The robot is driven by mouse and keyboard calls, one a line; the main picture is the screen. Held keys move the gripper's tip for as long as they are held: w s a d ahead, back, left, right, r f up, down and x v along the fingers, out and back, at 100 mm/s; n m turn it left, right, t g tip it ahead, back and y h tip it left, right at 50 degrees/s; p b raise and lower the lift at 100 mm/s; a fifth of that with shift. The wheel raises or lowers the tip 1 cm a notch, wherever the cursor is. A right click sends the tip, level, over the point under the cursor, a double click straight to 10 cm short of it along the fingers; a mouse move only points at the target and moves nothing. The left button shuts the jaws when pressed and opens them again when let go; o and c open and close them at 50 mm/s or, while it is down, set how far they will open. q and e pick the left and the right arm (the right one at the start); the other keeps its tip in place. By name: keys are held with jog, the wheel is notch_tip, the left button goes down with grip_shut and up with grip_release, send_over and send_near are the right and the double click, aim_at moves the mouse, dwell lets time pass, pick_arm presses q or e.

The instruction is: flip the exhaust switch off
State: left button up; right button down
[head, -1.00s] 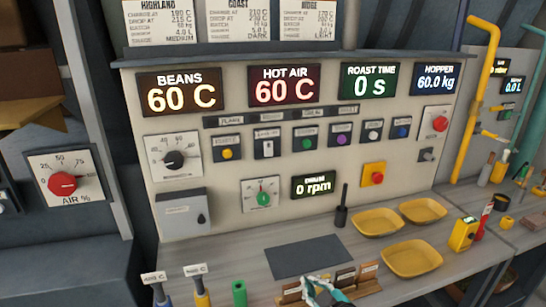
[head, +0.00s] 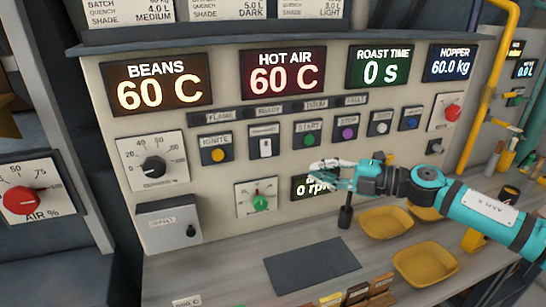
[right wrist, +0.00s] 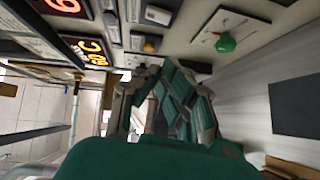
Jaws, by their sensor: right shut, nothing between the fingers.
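My left gripper is out of view.
A green-knobbed dial (head: 260,203) is left of the gripper. A dark upright handle (head: 346,205) and yellow trays (head: 424,264) stand below on the bench. A dark mat (head: 311,266) lies in front. The space before the switch is clear.

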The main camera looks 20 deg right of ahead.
aim_at(266, 148)
pick_arm(q)
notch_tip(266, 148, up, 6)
jog(key=p, duration=0.6)
pick_arm(e)
jog(key=w+d+x, duration=0.2)
jog(key=x, duration=1.1)
jog(key=shift+f, duration=0.15)
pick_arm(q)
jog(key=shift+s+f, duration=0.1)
pick_arm(e)
jog(key=shift+a, duration=0.1)
